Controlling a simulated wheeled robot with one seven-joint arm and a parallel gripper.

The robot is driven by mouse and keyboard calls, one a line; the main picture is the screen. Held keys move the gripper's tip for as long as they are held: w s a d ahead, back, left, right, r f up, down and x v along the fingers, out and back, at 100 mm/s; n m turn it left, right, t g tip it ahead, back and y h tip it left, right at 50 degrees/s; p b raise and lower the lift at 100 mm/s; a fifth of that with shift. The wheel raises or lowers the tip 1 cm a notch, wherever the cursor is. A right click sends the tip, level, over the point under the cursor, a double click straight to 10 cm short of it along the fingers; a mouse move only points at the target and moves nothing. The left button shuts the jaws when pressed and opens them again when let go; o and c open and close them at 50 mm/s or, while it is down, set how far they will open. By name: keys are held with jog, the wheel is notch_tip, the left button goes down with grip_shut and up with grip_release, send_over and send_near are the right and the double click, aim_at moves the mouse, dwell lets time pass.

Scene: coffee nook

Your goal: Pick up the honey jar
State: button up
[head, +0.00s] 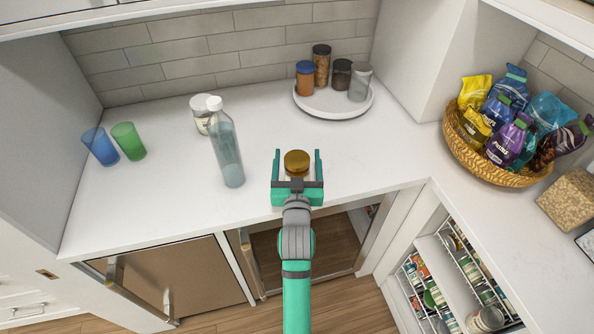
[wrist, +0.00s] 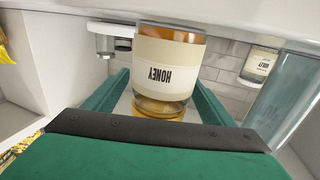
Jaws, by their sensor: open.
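The honey jar (head: 297,162) stands upright near the front edge of the white counter, its brown-gold lid showing in the head view. In the wrist view, which is upside down, the jar (wrist: 168,62) shows amber glass and a cream label reading HONEY. My gripper (head: 298,168) is open, with one green finger on each side of the jar. In the wrist view the fingers (wrist: 163,88) flank the jar, with a visible gap at each side. The lower part of the jar is hidden in the head view by my gripper.
A clear bluish bottle (head: 227,150) stands left of the jar, with a white-labelled jar (head: 202,115) behind it. Blue (head: 100,147) and green (head: 128,141) cups stand farther left. A round tray (head: 330,112) with jars is behind; a snack basket (head: 490,172) is right.

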jog(key=shift+w, duration=0.85)
jog(key=c, duration=1.5)
jog(key=shift+r, duration=0.1)
